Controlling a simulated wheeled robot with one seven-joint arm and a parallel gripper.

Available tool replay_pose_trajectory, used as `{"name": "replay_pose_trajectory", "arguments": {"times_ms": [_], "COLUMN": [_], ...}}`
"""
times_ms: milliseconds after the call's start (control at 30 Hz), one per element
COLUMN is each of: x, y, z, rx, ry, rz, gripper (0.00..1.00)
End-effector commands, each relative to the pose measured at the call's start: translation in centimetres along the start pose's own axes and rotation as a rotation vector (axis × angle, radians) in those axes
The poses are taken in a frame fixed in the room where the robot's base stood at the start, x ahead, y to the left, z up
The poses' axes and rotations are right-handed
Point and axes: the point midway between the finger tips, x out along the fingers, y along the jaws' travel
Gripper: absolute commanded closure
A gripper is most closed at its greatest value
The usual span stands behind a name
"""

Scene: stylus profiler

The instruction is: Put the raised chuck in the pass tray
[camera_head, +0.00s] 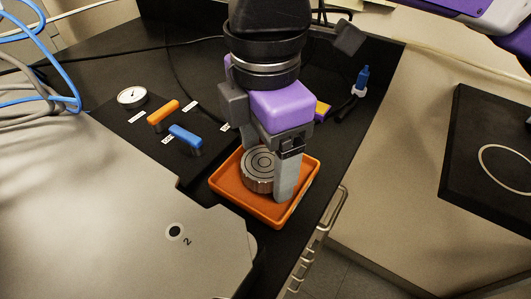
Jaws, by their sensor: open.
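A round grey metal chuck (258,172) with concentric rings on its top sits inside the orange tray (270,216). It looks flat on the tray floor, toward the left of the tray. My gripper (268,170) points down over the tray with its jaws open. One finger reaches down at the chuck's right side; the other is partly hidden behind the chuck's far left. I cannot tell whether either finger touches the chuck. No marking on the tray shows that it is the pass tray.
A dark panel left of the tray holds a dial gauge (132,96), an orange handle (163,112) and a blue handle (185,136). A grey plate (130,225) fills the front left. The bench edge is close right of the tray.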

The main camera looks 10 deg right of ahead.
Motion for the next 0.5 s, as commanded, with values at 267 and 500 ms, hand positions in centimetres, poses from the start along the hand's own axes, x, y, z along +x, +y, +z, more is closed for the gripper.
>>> {"name": "replay_pose_trajectory", "arguments": {"times_ms": [267, 500], "x": [-4.6, -9.4], "y": [0.1, 0.1], "z": [-0.1, -0.1], "rx": [-0.001, -0.001], "ry": [0.001, 0.001], "rz": [0.003, 0.002], "gripper": [0.21, 0.21]}}
